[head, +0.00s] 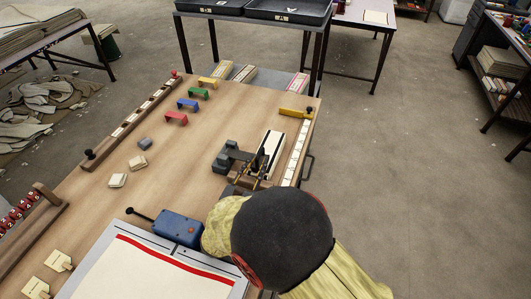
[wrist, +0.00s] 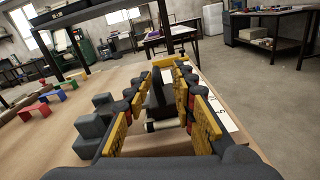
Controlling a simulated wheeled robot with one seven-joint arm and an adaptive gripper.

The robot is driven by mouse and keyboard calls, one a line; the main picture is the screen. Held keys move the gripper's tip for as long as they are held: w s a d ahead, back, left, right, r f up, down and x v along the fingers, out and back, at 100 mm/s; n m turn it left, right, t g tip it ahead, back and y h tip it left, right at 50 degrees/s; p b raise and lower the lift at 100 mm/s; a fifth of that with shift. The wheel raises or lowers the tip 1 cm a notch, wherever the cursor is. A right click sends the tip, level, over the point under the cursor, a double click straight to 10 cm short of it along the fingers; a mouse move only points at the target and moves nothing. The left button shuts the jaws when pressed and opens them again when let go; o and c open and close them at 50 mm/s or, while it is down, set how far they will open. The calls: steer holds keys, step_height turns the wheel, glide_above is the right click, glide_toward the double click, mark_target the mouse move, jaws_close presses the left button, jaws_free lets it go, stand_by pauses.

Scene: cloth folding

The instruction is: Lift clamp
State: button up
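The clamp (head: 228,156) is a dark grey block fixture with a black and white bar beside it, at the right side of the wooden bench. My gripper (head: 262,170) reaches over it from the front and hides part of it. In the wrist view, the yellow and black fingers of my gripper (wrist: 171,66) are spread apart. A black upright part of the clamp (wrist: 158,92) with a pale crossbar at its foot shows between the fingers. The grey blocks (wrist: 92,127) are left of the fingers. I cannot tell whether a finger touches the clamp.
A blue box (head: 178,228) and a red-edged white board (head: 150,275) lie at the front. Several coloured arches (head: 187,104) stand at the back. A white tile strip (head: 298,150) runs along the right edge. The bench middle (head: 180,155) is mostly clear.

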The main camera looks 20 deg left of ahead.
mark_target(261, 149)
steer(key=shift+s+a+f+y, duration=0.2)
steer(key=shift+a+f+y, duration=0.1)
steer(key=shift+a+f, duration=0.2)
steer(key=shift+w, duration=0.2)
steer(key=w, duration=0.2)
steer(key=w+b, duration=0.2)
steer(key=w, duration=0.1)
steer(key=shift+w+d, duration=0.35)
steer(key=shift+d, duration=0.05)
steer(key=shift+w+r+b, duration=0.15)
steer(key=shift+w+b, duration=0.15)
steer(key=shift+w, duration=0.55)
steer(key=shift+c, duration=0.7)
jaws_close()
